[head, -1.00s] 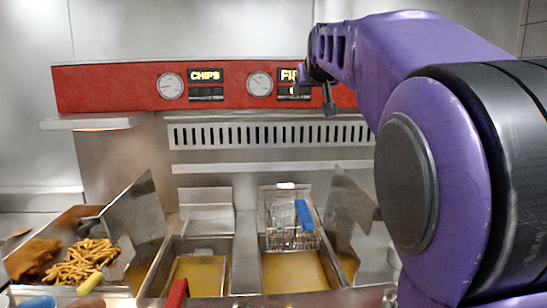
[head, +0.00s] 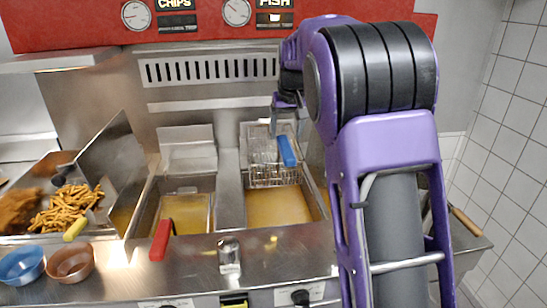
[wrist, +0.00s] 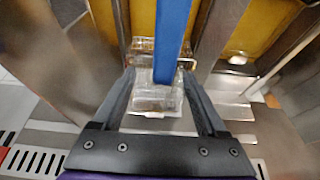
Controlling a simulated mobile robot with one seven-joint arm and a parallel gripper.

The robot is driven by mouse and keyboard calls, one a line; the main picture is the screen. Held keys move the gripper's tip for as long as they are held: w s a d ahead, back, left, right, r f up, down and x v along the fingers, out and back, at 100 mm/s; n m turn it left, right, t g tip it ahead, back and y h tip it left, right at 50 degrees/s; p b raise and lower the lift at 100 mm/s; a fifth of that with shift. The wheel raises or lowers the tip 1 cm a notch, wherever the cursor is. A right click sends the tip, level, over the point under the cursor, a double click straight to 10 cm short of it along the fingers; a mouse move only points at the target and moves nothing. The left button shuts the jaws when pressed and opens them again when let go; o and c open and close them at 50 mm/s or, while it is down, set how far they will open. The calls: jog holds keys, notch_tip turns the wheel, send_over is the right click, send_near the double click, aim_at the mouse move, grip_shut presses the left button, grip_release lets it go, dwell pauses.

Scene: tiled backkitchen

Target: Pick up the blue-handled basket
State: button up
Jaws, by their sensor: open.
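The blue-handled basket is a wire basket (head: 270,173) hung at the back of the right fryer well, above the yellow oil, in the head view. Its blue handle (head: 287,151) points up and forward. My gripper (head: 287,108) is just above and behind the handle in the head view. In the wrist view the blue handle (wrist: 172,40) runs between the two open fingers of my gripper (wrist: 160,75), and the wire basket (wrist: 155,97) shows beyond it. I cannot tell whether the fingers touch the handle.
A red-handled basket (head: 161,240) sits in the left fryer well. A tray of chips (head: 66,208) with a yellow-handled tool (head: 76,229) lies at left, near blue (head: 22,266) and brown (head: 70,263) bowls. A salt shaker (head: 229,257) stands on the front edge. A tiled wall (head: 510,130) is at right.

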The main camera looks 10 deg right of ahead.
jog(key=x, duration=0.8)
jog(key=shift+w+a+f, duration=0.3)
jog(key=shift+w, duration=0.05)
jog(key=shift+c, duration=0.3)
grip_shut()
jog(key=shift+r, duration=0.1)
dwell(0.7)
